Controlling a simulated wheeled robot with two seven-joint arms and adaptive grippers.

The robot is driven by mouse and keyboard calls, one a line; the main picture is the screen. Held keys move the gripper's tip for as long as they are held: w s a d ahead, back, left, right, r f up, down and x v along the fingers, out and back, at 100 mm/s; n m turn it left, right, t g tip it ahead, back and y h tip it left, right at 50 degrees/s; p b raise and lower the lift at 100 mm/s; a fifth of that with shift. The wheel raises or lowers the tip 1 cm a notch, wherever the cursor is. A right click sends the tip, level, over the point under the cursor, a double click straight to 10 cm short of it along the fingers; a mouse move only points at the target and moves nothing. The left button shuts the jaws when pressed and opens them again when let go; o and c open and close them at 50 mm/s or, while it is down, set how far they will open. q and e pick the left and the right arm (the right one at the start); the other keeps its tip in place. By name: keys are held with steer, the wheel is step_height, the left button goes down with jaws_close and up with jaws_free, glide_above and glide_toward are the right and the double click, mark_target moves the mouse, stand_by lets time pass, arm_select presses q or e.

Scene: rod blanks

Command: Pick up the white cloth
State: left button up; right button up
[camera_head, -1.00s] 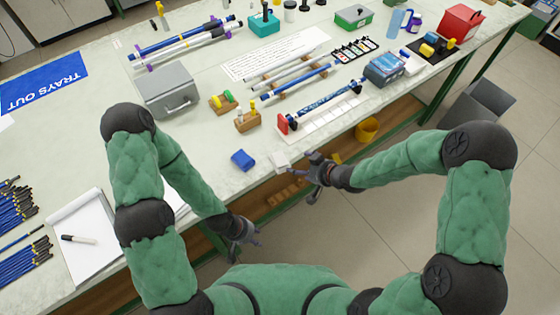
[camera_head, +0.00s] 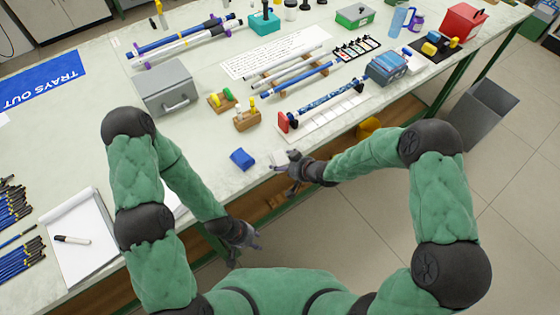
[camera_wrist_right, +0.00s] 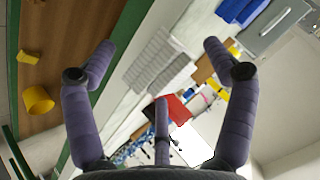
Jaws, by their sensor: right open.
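The white cloth (camera_head: 281,157) lies folded at the near edge of the table, just right of a blue cloth (camera_head: 242,159). In the right wrist view the white cloth (camera_wrist_right: 150,60) shows as a pale grey ribbed patch between the fingers. My right gripper (camera_head: 284,179) is open and empty, just in front of the cloth at the table edge. In the wrist view its fingers (camera_wrist_right: 158,48) are spread wide, and I cannot tell whether they touch the cloth. My left gripper (camera_head: 247,247) hangs in front of the table edge with its fingers apart and nothing between them.
Wooden holders (camera_head: 246,117) and a grey toolbox (camera_head: 166,88) stand farther back. A yellow bin (camera_head: 368,127) is below the table edge. The tabletop around the blue cloth is clear.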

steer(key=c, duration=1.1)
